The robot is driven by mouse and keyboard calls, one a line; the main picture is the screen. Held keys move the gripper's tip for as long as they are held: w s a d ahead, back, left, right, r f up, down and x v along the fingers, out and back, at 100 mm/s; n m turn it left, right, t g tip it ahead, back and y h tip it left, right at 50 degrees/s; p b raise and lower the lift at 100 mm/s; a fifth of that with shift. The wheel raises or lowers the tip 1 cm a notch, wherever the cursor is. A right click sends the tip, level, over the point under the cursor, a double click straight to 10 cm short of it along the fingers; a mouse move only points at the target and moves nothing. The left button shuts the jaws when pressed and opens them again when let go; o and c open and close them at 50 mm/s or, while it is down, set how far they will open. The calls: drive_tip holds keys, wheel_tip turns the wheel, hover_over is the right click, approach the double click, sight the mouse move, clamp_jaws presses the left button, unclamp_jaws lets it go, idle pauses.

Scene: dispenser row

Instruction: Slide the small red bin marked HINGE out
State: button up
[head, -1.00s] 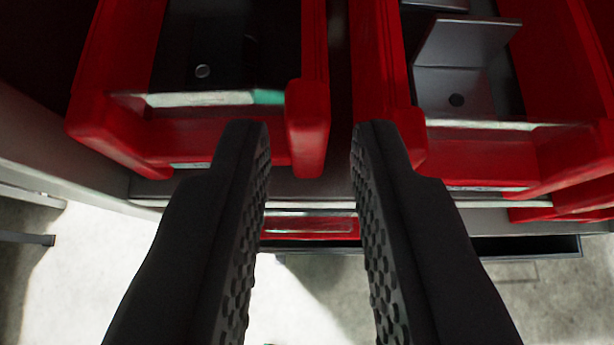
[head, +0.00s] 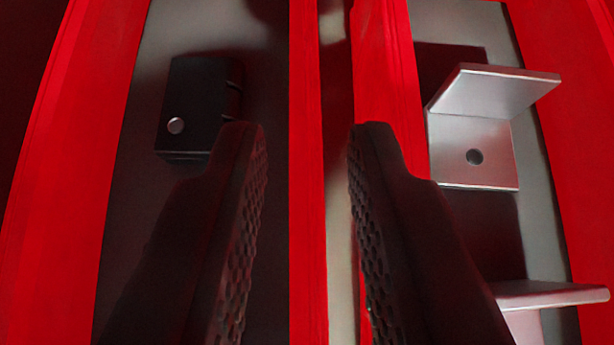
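My gripper (head: 306,132) is open, its two dark fingers apart and pointing up the picture. Two red bins show in the head view, seen close from above. The left bin (head: 308,230) holds a black block with a round metal button (head: 197,105). The right bin (head: 590,120) holds grey metal angle brackets (head: 475,150). My left finger is over the inside of the left bin. My right finger is by the left wall of the right bin. The left bin's right wall lies between the fingers; I cannot tell whether they touch it. No HINGE marking is visible.
A narrow gap (head: 338,200) separates the two bins. A second bracket (head: 550,293) lies nearer in the right bin. The bin fronts and the floor are out of view.

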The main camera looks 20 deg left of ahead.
sight(306, 126)
drive_tip(key=shift+x, duration=1.75)
clamp_jaws()
